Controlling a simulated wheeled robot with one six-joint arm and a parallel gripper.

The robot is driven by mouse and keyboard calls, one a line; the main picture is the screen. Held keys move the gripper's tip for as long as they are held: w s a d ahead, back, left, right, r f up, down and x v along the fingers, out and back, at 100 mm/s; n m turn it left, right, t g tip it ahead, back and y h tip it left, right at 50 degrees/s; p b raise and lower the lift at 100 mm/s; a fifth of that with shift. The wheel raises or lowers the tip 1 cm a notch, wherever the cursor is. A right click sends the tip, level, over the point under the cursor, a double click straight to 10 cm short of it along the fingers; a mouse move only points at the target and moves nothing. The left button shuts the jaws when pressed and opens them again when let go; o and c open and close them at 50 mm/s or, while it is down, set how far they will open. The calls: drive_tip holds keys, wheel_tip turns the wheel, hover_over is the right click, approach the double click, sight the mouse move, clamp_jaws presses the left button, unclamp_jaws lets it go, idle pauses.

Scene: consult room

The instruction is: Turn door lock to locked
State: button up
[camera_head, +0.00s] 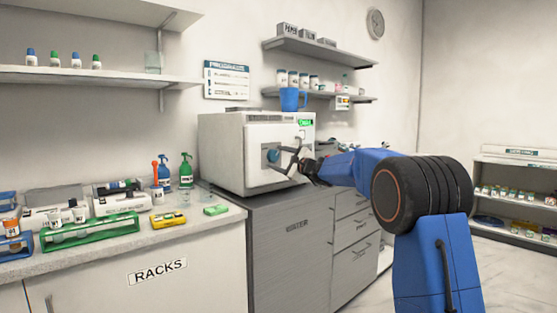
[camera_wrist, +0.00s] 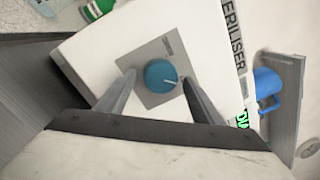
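The white steriliser (camera_head: 232,152) stands on a grey cabinet, its front turned to the right. Its lock is a round teal knob (camera_head: 273,156) on a square grey plate. The knob (camera_wrist: 160,75) also shows in the wrist view, with a pale pointer line on its face. My gripper (camera_head: 285,159) is in front of the steriliser's door. In the wrist view my gripper (camera_wrist: 158,78) is open, with one finger on either side of the knob. I cannot tell whether the fingers touch it. A green lit display (camera_head: 305,123) shows at the steriliser's upper right.
A counter (camera_head: 150,236) at left holds green and blue spray bottles (camera_head: 186,171), racks and small boxes. Wall shelves (camera_head: 320,48) hang above. Open floor lies at right.

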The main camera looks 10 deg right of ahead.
drive_tip(key=v, duration=1.7)
drive_tip(key=shift+s, duration=0.2)
drive_tip(key=shift+d, duration=0.15)
drive_tip(key=s+a+f+n+g, duration=0.3)
drive_tip(key=s+a+f+n, duration=0.1)
drive_tip(key=s, duration=0.5)
drive_tip(key=s+a+f+n+g, duration=0.3)
drive_tip(key=s+a+f, duration=0.15)
drive_tip(key=s, duration=0.45)
drive_tip(key=s+a+f+n+g, duration=0.2)
drive_tip(key=s+a+f+n, duration=0.15)
drive_tip(key=s, duration=0.55)
drive_tip(key=s+d+f+n+g+h, duration=0.1)
drive_tip(key=s+d+f+n+h, duration=0.2)
drive_tip(key=s+f, duration=0.3)
drive_tip(key=s+d+f+n+g+h, duration=0.1)
drive_tip(key=s+f, duration=0.5)
drive_tip(key=s, duration=0.7)
drive_tip(key=s+d+f+n+g+h, duration=0.1)
drive_tip(key=s+d+f+n+h, duration=0.3)
drive_tip(key=s, duration=0.6)
wheel_tip(320, 180, down, 2)
drive_tip(key=shift+d+f+n+g+h, duration=0.15)
drive_tip(key=shift+d+n+g+h, duration=0.35)
drive_tip(key=shift+d, duration=0.7)
